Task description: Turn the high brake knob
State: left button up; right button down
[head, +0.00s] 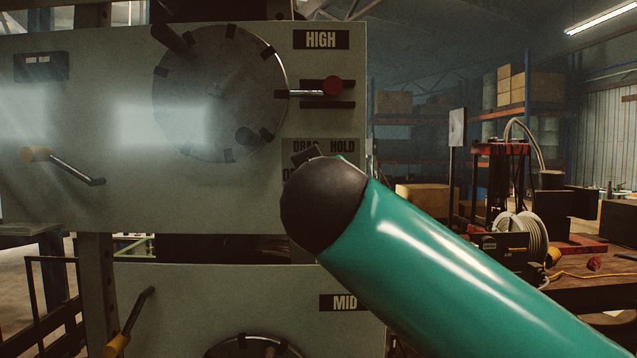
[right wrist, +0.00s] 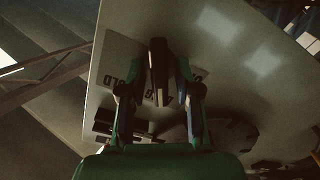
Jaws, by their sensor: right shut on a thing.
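The upper grey panel (head: 110,120) carries the HIGH label (head: 321,40) and a plate marked DRAG and HOLD (head: 345,146). In the right wrist view my right gripper (right wrist: 168,85) has its fingers closed in around a dark, narrow knob (right wrist: 158,68) in front of that plate. The knob and fingertips are dim, so the pointing direction is unclear. In the head view my teal right arm and its black joint cover the knob area and the plate's lower part. My left gripper does not show.
A large round wheel (head: 215,105) and a red-tipped lever (head: 332,86) are left of and above my right arm. A yellow-handled crank (head: 62,165) is at the far left. The MID panel (head: 210,300) lies below. A workbench with a hose reel (head: 522,232) stands right.

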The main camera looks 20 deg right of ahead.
jog(key=shift+f+m+b, duration=0.15)
jog(key=shift+m+b, duration=0.7)
jog(key=shift+m, duration=0.35)
jog(key=m+b, duration=0.1)
jog(key=m, duration=0.1)
jog(key=shift+m, duration=0.4)
jog(key=m+b, duration=0.1)
jog(key=m, duration=0.2)
jog(key=shift+d, duration=0.15)
jog(key=shift+m+b, duration=0.45)
jog(key=shift+m, duration=1.15)
jog(key=shift+d, duration=0.1)
jog(key=c, duration=1.1)
grip_release()
jog(key=shift+c, duration=0.2)
jog(key=shift+s, duration=0.15)
